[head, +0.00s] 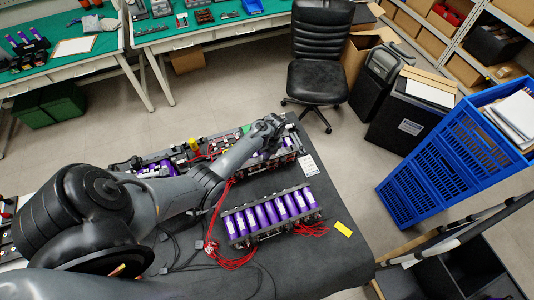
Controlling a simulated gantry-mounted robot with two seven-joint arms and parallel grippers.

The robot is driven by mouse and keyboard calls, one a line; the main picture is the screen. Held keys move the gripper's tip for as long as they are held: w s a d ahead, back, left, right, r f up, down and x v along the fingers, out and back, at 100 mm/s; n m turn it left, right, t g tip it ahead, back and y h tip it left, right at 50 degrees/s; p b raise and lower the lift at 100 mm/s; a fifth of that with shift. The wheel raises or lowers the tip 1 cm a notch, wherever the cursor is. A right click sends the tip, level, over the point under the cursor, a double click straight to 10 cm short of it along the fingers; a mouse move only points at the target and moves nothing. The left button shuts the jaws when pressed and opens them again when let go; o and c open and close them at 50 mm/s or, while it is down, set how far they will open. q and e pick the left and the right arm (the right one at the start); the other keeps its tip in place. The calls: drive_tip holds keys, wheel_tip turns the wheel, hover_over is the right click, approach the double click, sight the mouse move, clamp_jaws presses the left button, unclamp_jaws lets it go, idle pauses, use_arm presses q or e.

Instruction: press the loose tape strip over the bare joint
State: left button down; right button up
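My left arm reaches in from the left across the dark worktable. My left gripper (275,124) is at the back edge of the table, over the right end of the rear battery module (286,158). Its fingers are too small and dark to show whether they are open or shut. The arm hides part of that module. I cannot make out the loose tape strip or the bare joint at this size. My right gripper is not in view.
A front module (270,213) with purple cells and red wires stands on the worktable (320,262). A black chair (319,75) and blue crates (455,160) stand beyond.

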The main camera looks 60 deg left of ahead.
use_arm(q)
drive_tip(key=c, duration=1.5)
unclamp_jaws()
drive_tip(key=shift+f, duration=0.1)
drive_tip(key=shift+o, duration=1)
drive_tip(key=shift+s, duration=0.2)
drive_tip(key=shift+w, duration=0.1)
wheel_tip(320, 180, up, 11)
drive_tip(key=w+p, duration=0.1)
drive_tip(key=shift+w+d, duration=0.15)
drive_tip(key=shift+f, duration=0.15)
